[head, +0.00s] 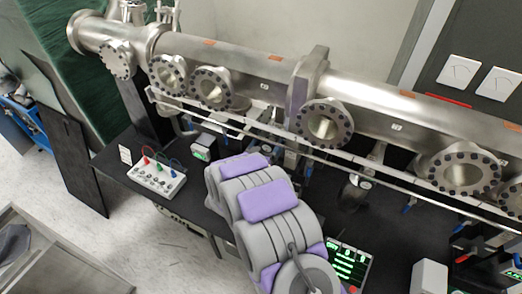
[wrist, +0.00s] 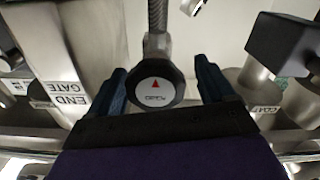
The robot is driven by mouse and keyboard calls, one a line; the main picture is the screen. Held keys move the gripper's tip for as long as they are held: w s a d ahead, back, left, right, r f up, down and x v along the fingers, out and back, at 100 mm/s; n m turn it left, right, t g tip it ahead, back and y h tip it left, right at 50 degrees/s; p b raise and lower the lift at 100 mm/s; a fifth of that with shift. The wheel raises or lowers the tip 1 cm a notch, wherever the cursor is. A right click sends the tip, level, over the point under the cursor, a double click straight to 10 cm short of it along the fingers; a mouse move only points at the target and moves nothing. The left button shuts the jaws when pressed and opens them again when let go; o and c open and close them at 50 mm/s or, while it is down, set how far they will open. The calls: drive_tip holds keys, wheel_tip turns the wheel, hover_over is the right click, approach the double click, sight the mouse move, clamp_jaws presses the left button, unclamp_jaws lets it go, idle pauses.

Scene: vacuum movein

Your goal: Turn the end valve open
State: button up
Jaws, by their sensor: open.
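The fingers are open, one on each side of the knob, with a gap visible on both sides. A grey stem or hose runs up behind the knob. A label reading "END GATE" (wrist: 67,93) is on the metal body to the left, upside down in this view. In the head view my grey and purple arm reaches toward the pipe; the knob and fingertips are hidden there.
A long steel vacuum pipe (head: 250,66) with several bolted flanges crosses the head view. A dark bench holds a white control box (head: 157,177) with cables and a green-lit panel (head: 345,262). In the wrist view a dark block (wrist: 282,42) stands close at right.

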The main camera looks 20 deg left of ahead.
drive_tip(key=s+a+b, duration=0.1)
drive_tip(key=s+b, duration=0.1)
drive_tip(key=s, duration=1.5)
drive_tip(key=shift+a+b, duration=0.3)
drive_tip(key=shift+b, duration=0.1)
drive_tip(key=shift+f, duration=0.1)
